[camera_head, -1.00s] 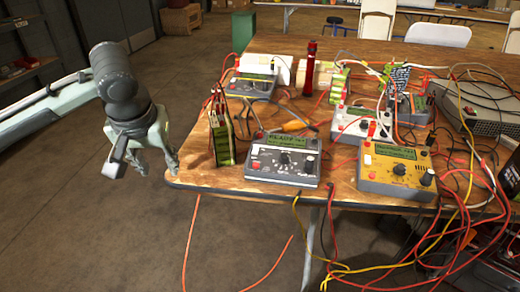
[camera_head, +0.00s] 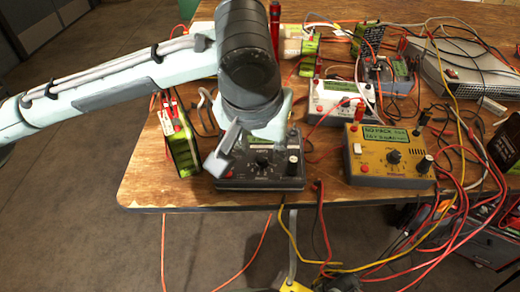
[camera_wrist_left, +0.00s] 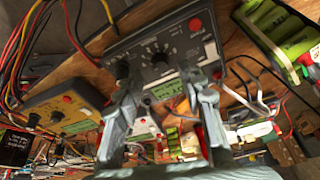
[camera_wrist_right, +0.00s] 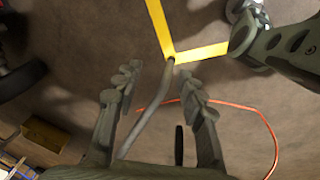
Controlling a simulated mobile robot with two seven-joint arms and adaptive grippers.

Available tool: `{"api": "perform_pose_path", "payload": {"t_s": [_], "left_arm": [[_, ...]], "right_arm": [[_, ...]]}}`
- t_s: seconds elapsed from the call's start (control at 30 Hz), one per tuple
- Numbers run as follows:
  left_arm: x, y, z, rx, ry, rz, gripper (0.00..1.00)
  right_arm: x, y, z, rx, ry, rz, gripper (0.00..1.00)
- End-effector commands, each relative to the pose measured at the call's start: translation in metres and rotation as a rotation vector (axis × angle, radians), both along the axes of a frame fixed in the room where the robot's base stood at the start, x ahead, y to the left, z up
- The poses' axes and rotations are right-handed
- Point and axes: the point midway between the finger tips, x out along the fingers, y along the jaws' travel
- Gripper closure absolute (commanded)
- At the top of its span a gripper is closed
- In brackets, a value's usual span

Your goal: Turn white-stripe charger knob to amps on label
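The dark charger (camera_head: 262,178) stands at the front of the table, partly hidden by my left arm in the head view. I cannot clearly make out its white stripe. Its dial knob (camera_wrist_left: 160,57) has marks around it in the left wrist view, beside a lit green screen (camera_wrist_left: 170,89), a red button (camera_wrist_left: 195,23) and a smaller black knob (camera_wrist_left: 122,69). My left gripper (camera_wrist_left: 161,90) is open and empty, its fingers spread in front of this panel; contact cannot be told. My right gripper (camera_wrist_right: 160,82) is open over the floor and out of the head view.
A yellow charger (camera_head: 388,155) stands to the right and a white charger (camera_head: 340,100) behind. A green battery pack (camera_head: 182,140) stands close on the left. Red, black and yellow cables crowd the right side and hang over the front edge.

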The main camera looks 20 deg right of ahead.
Motion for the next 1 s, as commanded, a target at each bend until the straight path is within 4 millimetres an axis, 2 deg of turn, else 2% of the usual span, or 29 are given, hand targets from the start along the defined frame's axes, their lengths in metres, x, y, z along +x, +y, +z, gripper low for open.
{"api": "perform_pose_path", "payload": {"t_s": [0.2, 0.57, 0.87, 1.0], "left_arm": [[0.009, -0.005, -0.025, 0.001, 0.002, 0.000, 0.61], [0.012, -0.006, -0.031, 0.000, 0.000, 0.000, 0.61], [0.012, -0.006, -0.031, -0.001, 0.001, 0.001, 0.98], [0.012, -0.006, -0.031, -0.001, 0.001, 0.001, 1.00]], "right_arm": [[0.005, 0.000, 0.002, 0.000, -0.012, 0.002, 0.60], [0.016, 0.000, 0.001, -0.001, -0.027, 0.005, 0.60], [0.011, 0.000, 0.001, -0.001, -0.019, 0.005, 0.60], [0.009, 0.000, 0.000, -0.001, -0.016, 0.006, 0.60]]}}
